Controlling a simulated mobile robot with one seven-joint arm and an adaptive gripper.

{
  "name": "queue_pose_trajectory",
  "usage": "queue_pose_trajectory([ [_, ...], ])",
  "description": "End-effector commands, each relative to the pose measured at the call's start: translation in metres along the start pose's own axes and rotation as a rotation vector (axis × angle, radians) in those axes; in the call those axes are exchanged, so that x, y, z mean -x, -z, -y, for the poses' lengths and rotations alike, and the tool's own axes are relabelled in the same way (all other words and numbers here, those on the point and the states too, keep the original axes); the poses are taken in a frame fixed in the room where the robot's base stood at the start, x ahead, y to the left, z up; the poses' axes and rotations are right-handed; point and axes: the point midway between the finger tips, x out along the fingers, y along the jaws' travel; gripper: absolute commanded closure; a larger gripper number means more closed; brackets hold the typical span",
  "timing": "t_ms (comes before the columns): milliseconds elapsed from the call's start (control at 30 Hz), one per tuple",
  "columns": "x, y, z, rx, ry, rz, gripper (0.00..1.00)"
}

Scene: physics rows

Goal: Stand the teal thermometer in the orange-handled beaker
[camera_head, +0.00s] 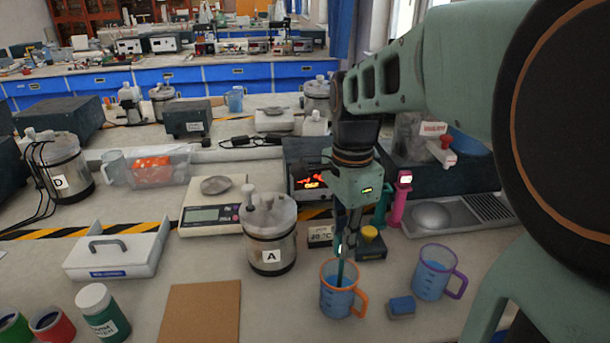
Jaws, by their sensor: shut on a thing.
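The orange-handled beaker (336,302) is a blue see-through cup on the bench, upright, with its orange handle to the right. My gripper (347,240) points down just above and behind its rim, shut on the slim teal thermometer (341,270). The thermometer hangs close to upright, and its lower part shows at the beaker's mouth. I cannot tell whether its tip touches the bottom. Its upper part is hidden by my fingers.
A purple-handled beaker (431,275) stands to the right, with a small blue block (401,307) between. A steel vessel marked A (270,240) stands to the left. A yellow-knobbed device (370,243) sits close behind. A brown board (200,312) lies front left.

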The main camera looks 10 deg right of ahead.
Motion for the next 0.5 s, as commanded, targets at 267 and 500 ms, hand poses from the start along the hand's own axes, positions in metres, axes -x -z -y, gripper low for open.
queue_pose_trajectory([
  [267, 0.0003, 0.0000, 0.0001, 0.000, 0.000, 0.000, 0.69],
  [500, 0.0003, 0.0000, 0.0000, 0.000, 0.000, 0.000, 0.66],
])
